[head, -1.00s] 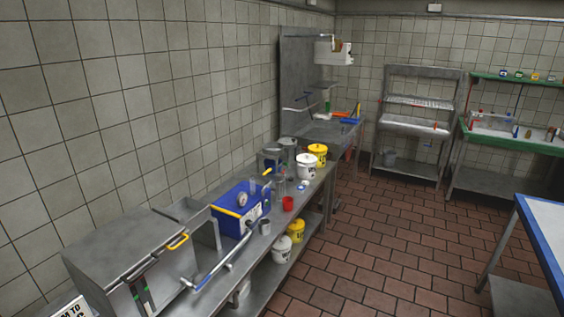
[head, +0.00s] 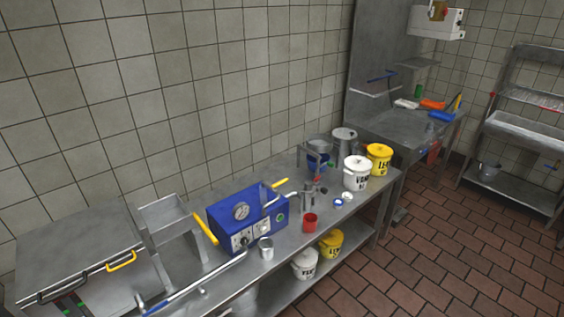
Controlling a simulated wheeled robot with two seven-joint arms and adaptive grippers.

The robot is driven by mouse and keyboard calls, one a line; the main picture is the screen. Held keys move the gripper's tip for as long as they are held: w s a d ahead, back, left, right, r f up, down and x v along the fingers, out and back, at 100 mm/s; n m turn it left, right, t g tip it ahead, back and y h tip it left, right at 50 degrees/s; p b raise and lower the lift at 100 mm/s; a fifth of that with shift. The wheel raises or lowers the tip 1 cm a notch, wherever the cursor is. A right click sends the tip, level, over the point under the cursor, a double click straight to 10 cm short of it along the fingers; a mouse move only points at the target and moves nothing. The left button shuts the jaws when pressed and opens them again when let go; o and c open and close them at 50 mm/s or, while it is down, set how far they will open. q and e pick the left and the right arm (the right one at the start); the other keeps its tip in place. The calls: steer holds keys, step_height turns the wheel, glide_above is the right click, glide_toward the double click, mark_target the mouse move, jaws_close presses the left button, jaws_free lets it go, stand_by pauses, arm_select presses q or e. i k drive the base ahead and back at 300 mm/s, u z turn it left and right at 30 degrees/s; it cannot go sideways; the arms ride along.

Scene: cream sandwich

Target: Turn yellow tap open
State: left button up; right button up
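I cannot tell for certain which yellow part is the tap. Neither of my grippers shows in the head view.
A red cup (head: 310,223) and a metal cup (head: 266,249) stand by the machine. White (head: 356,174) and yellow (head: 379,157) buckets stand farther right. A long bar (head: 200,287) runs along the counter front. Tiled floor (head: 450,250) at right is open.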

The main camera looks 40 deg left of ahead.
mark_target(275, 186)
steer(key=u, duration=0.6)
steer(key=i, duration=1.1)
steer(key=u, duration=1)
